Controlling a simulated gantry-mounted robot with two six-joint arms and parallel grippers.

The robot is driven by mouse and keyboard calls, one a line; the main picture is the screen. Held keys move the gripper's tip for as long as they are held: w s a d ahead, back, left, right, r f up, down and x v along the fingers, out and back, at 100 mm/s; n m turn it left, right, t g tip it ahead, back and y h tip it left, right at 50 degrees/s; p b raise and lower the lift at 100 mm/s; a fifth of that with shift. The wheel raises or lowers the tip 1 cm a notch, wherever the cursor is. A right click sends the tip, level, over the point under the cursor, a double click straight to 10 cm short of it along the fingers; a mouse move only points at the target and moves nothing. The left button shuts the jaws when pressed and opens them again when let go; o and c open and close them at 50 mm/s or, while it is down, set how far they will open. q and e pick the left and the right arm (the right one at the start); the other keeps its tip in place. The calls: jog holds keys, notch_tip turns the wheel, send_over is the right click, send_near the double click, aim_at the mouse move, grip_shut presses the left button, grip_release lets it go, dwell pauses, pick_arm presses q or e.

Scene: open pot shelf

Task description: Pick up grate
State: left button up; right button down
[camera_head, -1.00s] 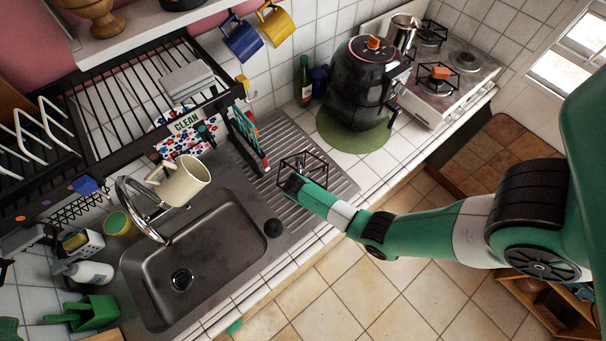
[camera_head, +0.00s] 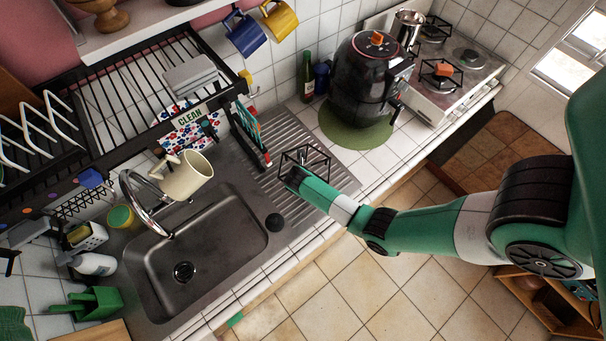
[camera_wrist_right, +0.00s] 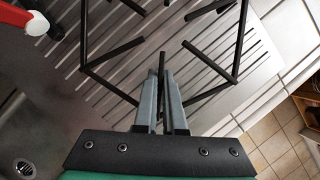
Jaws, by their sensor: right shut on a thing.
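The grate (camera_head: 318,157) is a small black wire frame over the ribbed steel drainboard beside the sink in the head view. My right gripper (camera_head: 294,174) is at its near side, with the arm coming in from the right. In the right wrist view the gripper (camera_wrist_right: 162,76) is shut on the grate, whose bent black bars (camera_wrist_right: 112,54) spread to both sides of the fingers. The gripped bar is mostly hidden between the fingers. I cannot tell whether the grate touches the drainboard. My left gripper is not in view.
The sink (camera_head: 205,245) and a cream mug (camera_head: 188,178) by the tap are to the left. A dish rack (camera_head: 130,85) is above. A black air fryer (camera_head: 362,85) on a green mat (camera_head: 345,137) stands behind. The stove (camera_head: 470,75) is at upper right.

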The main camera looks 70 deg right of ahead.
jog(key=s+a+r+p, duration=0.1)
jog(key=s+r+p, duration=0.3)
jog(key=s+r, duration=0.7)
jog(key=s, duration=0.3)
jog(key=shift+a+r, duration=0.15)
jog(key=shift+a, duration=0.05)
